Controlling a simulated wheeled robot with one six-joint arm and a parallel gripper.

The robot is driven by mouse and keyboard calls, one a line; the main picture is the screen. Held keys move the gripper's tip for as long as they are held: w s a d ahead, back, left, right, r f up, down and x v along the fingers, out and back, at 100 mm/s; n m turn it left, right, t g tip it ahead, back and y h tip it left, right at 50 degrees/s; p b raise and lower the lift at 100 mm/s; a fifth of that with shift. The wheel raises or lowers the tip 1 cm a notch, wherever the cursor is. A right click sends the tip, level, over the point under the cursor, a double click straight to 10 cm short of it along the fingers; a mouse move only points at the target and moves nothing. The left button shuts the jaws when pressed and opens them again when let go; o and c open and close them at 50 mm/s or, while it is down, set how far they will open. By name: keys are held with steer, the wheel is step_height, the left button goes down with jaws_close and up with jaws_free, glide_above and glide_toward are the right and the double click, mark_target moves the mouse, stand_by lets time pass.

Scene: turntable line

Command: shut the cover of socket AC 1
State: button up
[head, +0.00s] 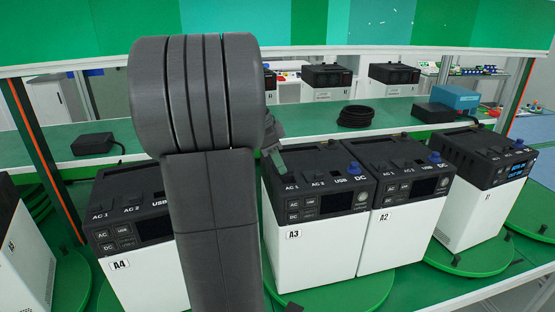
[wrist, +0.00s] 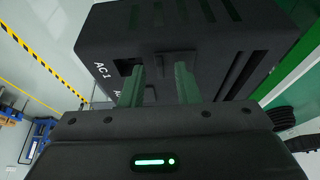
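Black-topped white power station A3 (head: 315,235) stands on a green turntable, with its AC 1 label (head: 292,187) at the left of its top edge. My gripper's green fingertip (head: 278,160) shows just above that AC 1 corner; my arm hides the rest. In the wrist view, my gripper (wrist: 159,85) has two green fingers apart, with nothing seen between them. They are close to the black station top (wrist: 190,45), the left finger beside a dark recess by the AC 1 label (wrist: 102,71). Whether the AC 1 cover is raised or down, or touched, I cannot tell.
Stations A4 (head: 150,265) and A2 (head: 390,235) flank A3, A2 very close to it. Another station (head: 480,210) with a lit screen stands at right. A black cable coil (head: 355,116) and a blue box (head: 455,97) sit on the green bench behind.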

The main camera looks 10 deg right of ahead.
mark_target(289, 185)
jaws_close()
steer(key=shift+s, duration=0.1)
steer(key=shift+s+f+b, duration=0.15)
steer(key=shift+s+b, duration=0.25)
steer(key=s+b, duration=0.1)
steer(key=s, duration=0.3)
steer(key=shift+s+b, duration=0.35)
steer(key=shift+b, duration=0.05)
jaws_free()
steer(key=shift+s, duration=0.15)
